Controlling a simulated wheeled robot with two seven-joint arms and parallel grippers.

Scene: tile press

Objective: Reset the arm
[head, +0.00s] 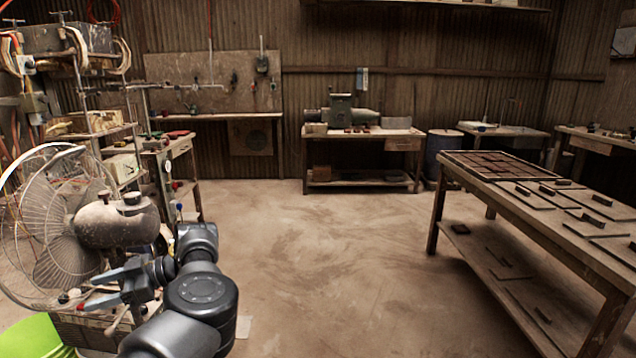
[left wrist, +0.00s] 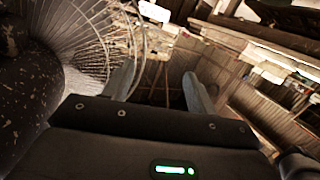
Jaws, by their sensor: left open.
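My left arm reaches in from the bottom left of the head view. Its gripper (head: 102,287) points left, in front of the wire fan (head: 45,225). In the left wrist view the two grey fingers of the gripper (left wrist: 160,90) stand apart with nothing between them. The fan's cage (left wrist: 75,35) shows close by at the upper left of that view. My right gripper is in neither view.
A workbench (head: 362,142) with a green machine (head: 345,113) is at the back. A bright green bin (head: 32,338) sits at the bottom left. The middle floor is clear.

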